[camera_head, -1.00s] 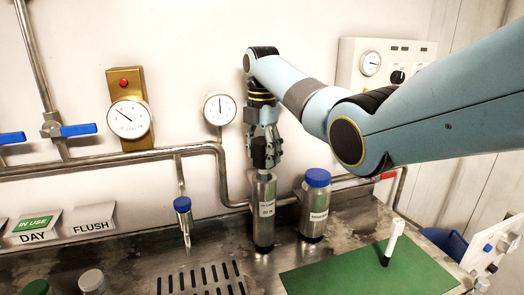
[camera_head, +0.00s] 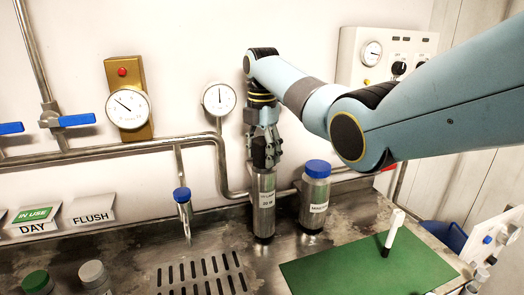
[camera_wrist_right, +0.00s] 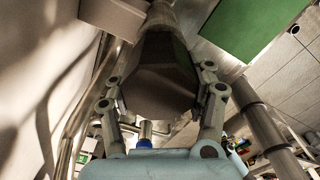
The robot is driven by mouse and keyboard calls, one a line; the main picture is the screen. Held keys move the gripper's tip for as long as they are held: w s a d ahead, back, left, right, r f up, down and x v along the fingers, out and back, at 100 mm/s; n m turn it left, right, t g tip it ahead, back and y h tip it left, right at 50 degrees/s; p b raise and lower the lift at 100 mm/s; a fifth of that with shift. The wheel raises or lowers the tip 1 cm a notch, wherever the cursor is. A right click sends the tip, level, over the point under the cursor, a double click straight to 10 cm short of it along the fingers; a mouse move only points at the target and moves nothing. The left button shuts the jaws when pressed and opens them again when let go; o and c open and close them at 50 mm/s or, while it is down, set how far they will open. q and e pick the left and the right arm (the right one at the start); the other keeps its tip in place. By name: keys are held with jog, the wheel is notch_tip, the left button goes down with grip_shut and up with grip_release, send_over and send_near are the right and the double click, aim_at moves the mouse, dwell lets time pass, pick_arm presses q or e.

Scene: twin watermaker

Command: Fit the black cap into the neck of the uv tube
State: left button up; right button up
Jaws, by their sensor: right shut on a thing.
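The uv tube (camera_head: 264,205) is a steel cylinder with a white and green label. It stands upright on the steel counter near the middle of the head view. My right gripper (camera_head: 265,160) points down right above it, shut on the black cap (camera_head: 262,152). In the wrist view the cap (camera_wrist_right: 160,85) is a large dark block between the fingers, with part of a steel cylinder beyond it. The cap's lower end meets the tube's top in the head view. The fingers hide the neck, so I cannot tell how deep the cap sits. My left gripper is not in view.
A blue-capped steel bottle (camera_head: 315,200) stands just right of the tube. A pipe (camera_head: 222,165) and round gauge (camera_head: 219,98) are behind it to the left. A green mat (camera_head: 345,265) with a white marker (camera_head: 393,230) lies front right. A slotted drain (camera_head: 205,275) is front left.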

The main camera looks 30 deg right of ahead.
aim_at(262, 141)
jog(key=shift+f, duration=0.6)
jog(key=o, duration=1.1)
jog(key=shift+c, duration=0.2)
notch_tip(262, 141, up, 8)
jog(key=shift+f, duration=0.25)
